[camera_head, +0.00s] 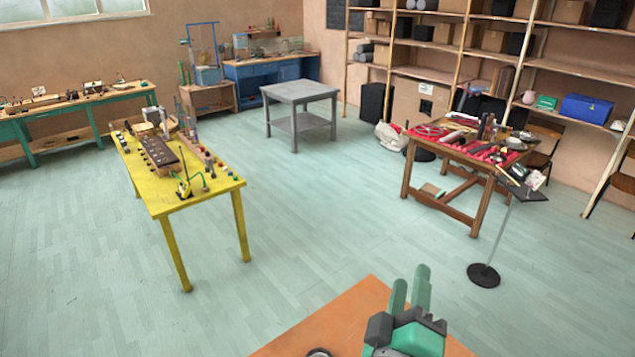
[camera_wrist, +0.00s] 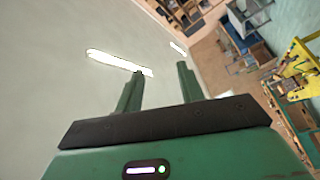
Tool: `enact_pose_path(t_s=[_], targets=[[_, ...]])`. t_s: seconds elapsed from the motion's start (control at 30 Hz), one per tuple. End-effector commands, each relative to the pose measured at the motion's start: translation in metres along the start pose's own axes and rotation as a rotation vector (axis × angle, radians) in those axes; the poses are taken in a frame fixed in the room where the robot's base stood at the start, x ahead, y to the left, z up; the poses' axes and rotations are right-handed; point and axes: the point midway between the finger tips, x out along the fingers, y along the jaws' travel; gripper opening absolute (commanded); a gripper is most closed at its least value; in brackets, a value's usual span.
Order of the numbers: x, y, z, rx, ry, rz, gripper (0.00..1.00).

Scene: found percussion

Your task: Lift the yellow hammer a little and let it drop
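My gripper (camera_head: 410,276) is in the bottom right of the head view, raised above a brown tabletop. Its two green fingers point up and stand apart with nothing between them. They also show apart in the wrist view (camera_wrist: 160,72), against the pale ceiling and lights. A small yellow piece (camera_head: 183,189) with a green cable beside it sits at the near end of the yellow table (camera_head: 205,203). It is too small to tell whether it is the yellow hammer. It is far from my gripper.
The brown tabletop (camera_head: 340,320) lies under my gripper. A wooden table with red cloth (camera_head: 455,155) and a black stand (camera_head: 484,274) are at the right. A grey table (camera_head: 299,92) stands at the back. Open green floor (camera_head: 320,220) lies between the tables.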

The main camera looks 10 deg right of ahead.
Motion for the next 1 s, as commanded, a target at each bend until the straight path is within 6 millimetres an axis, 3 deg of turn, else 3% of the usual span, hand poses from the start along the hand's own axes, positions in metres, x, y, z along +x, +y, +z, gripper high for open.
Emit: enact_pose_path(t_s=[0.03, 0.2, 0.3, 0.4, 0.57, 0.63, 1.0], targets=[[-0.009, 0.029, -0.04, 0.149, 0.078, 0.018, 0.38], [-0.064, 0.111, -0.154, 0.694, 0.362, -0.021, 0.38], [-0.103, 0.151, -0.2, 0.948, 0.51, -0.089, 0.38], [-0.134, 0.177, -0.227, 1.12, 0.614, -0.158, 0.38], [-0.156, 0.193, -0.242, 1.233, 0.682, -0.215, 0.38], [-0.158, 0.193, -0.242, 1.239, 0.685, -0.219, 0.42], [-0.155, 0.191, -0.24, 1.236, 0.676, -0.217, 0.42]])
